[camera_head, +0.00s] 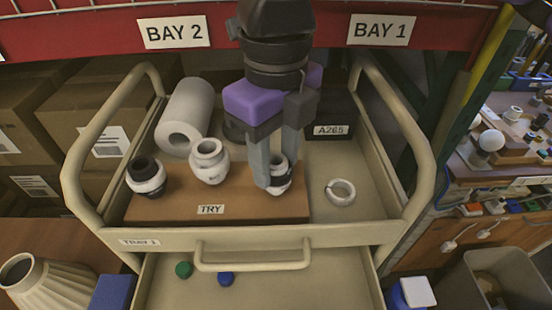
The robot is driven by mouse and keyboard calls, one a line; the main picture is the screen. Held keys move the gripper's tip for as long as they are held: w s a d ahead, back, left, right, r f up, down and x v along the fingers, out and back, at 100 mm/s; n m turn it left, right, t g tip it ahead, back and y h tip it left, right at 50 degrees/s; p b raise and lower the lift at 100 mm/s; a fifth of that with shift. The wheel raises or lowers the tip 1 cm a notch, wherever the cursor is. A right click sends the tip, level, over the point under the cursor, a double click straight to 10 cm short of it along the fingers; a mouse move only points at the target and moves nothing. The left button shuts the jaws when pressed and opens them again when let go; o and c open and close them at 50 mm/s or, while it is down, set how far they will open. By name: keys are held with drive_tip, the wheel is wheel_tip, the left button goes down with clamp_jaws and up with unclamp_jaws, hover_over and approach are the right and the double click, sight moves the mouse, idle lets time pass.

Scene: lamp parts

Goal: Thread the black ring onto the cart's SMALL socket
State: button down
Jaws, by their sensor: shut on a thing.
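My gripper (277,178) points down over the right end of the brown board. I cannot tell whether that rim is a separate ring. A larger white socket (209,165) stands upright in the middle.
The board, labelled TRY (250,209), lies in the cart's top tray (330,225). A white ring (340,192) lies flat right of the board. Raised handles (418,150) flank the tray.

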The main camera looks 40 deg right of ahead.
drive_tip(key=shift+f, duration=0.2)
drive_tip(key=shift+m+b, duration=1.4)
drive_tip(key=shift+m, duration=0.1)
drive_tip(key=shift+m+b, duration=1.3)
drive_tip(key=shift+m, duration=0.2)
drive_tip(key=shift+r+m, duration=0.1)
drive_tip(key=shift+m, duration=0.3)
drive_tip(key=shift+b, duration=0.5)
